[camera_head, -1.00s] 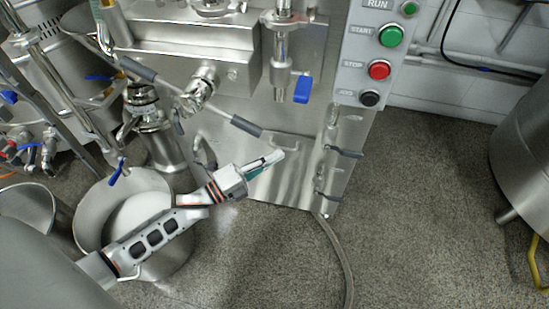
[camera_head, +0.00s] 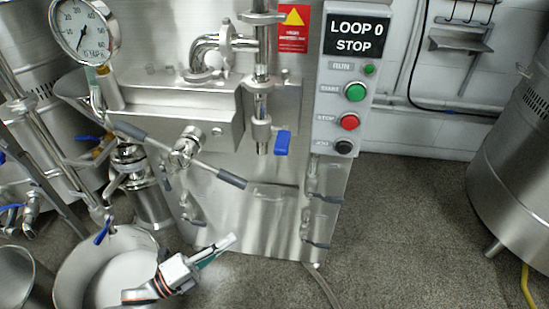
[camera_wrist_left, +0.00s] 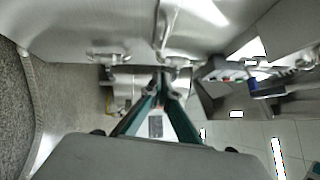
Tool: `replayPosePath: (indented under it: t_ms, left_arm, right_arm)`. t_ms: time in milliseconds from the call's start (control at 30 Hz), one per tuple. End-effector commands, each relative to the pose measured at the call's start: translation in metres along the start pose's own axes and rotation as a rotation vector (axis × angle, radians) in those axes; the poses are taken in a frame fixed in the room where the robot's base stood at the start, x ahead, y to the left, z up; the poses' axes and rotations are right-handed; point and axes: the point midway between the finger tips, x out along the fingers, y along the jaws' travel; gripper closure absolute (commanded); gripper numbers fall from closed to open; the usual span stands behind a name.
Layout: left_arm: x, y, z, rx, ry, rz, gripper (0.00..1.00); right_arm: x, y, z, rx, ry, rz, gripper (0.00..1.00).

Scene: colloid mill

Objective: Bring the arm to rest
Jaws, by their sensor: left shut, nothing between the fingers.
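My left gripper (camera_head: 216,250) is low in the head view, in front of the lower part of the steel mill cabinet (camera_head: 240,215). Its fingers are together and hold nothing. In the left wrist view the teal-edged fingers (camera_wrist_left: 163,88) converge to a tip, with nothing between them. The left forearm runs off the bottom of the head view, past a steel bucket (camera_head: 75,275) with pale contents. My right gripper is not in view.
A control box (camera_head: 327,100) reads LOOP 0 STOP and has green, red and black buttons. A long grey-gripped lever (camera_head: 205,168) crosses the cabinet front. A steel vessel (camera_head: 510,170) stands at the right. The speckled floor (camera_head: 400,240) between is clear.

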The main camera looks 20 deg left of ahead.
Motion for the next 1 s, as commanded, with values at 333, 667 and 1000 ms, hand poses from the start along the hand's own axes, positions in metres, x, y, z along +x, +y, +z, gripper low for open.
replayPosePath:
  t_ms: [333,667,1000]
  left_arm:
    - [0.009,-0.044,-0.003,-0.122,-0.053,0.009,1.0]
    - [-0.011,-0.141,-0.039,-0.668,-0.264,0.12,1.0]
    - [-0.099,-0.18,-0.13,-1.287,-0.552,0.345,1.0]
  right_arm:
    - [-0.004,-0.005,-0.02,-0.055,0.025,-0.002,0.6]
    - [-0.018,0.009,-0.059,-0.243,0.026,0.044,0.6]
    - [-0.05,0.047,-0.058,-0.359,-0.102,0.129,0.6]
